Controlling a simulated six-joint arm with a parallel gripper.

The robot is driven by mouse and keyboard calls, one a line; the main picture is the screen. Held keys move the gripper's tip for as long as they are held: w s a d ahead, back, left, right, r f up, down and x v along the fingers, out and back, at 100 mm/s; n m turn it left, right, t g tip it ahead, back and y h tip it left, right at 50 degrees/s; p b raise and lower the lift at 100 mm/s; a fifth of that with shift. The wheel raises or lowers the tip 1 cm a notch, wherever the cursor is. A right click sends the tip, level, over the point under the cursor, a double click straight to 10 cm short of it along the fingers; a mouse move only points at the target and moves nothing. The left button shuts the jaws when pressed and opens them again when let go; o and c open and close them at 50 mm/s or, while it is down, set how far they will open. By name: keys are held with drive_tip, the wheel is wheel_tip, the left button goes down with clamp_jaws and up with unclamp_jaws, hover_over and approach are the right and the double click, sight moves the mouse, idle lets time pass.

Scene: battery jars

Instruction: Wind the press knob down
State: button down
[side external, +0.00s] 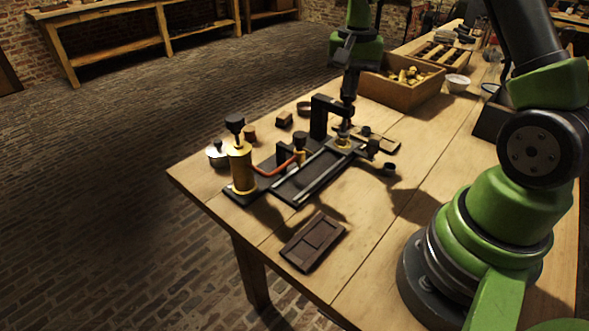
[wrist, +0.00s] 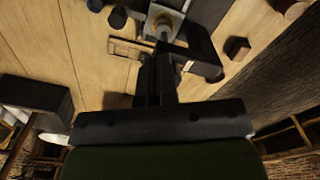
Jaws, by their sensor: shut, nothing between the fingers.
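The press is a black arched frame (side external: 319,118) at the far end of a dark base with pale rails. A brass piece (side external: 342,143) sits under its arm; in the wrist view a round brass piece (wrist: 164,20) lies on a pale plate beside the black frame (wrist: 195,45). My gripper (side external: 348,98) points down above the press, by the end of its arm. Its fingers are shut with nothing between them; in the wrist view my gripper (wrist: 158,62) reaches beside the frame. The press knob is not clearly visible, and I cannot tell whether the fingers touch it.
A tall brass cylinder with a black knob (side external: 240,166) stands at the base's left end. A smaller black-knobbed brass fitting (side external: 299,150) stands mid-base. A dark tray (side external: 313,241) lies in front. A wooden crate (side external: 402,91) stands behind.

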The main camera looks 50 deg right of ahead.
drive_tip(key=shift+w+a+f, duration=0.15)
drive_tip(key=shift+f, duration=0.45)
wheel_tip(320, 180, up, 6)
drive_tip(key=shift+a, duration=0.25)
idle(0.6)
drive_tip(key=shift+r, duration=0.2)
drive_tip(key=s+a+r+n+t+y, duration=0.1)
drive_tip(key=s+a+r+n+t, duration=0.2)
drive_tip(key=s+a, duration=0.5)
drive_tip(key=s+a+r+n+t+y, duration=0.1)
drive_tip(key=s+a+r+n+t, duration=0.3)
drive_tip(key=s+a, duration=0.4)
wheel_tip(320, 180, up, 2)
drive_tip(key=shift+s+a+r+n, duration=0.2)
drive_tip(key=shift+s+a+n, duration=0.2)
drive_tip(key=shift+s+n, duration=0.25)
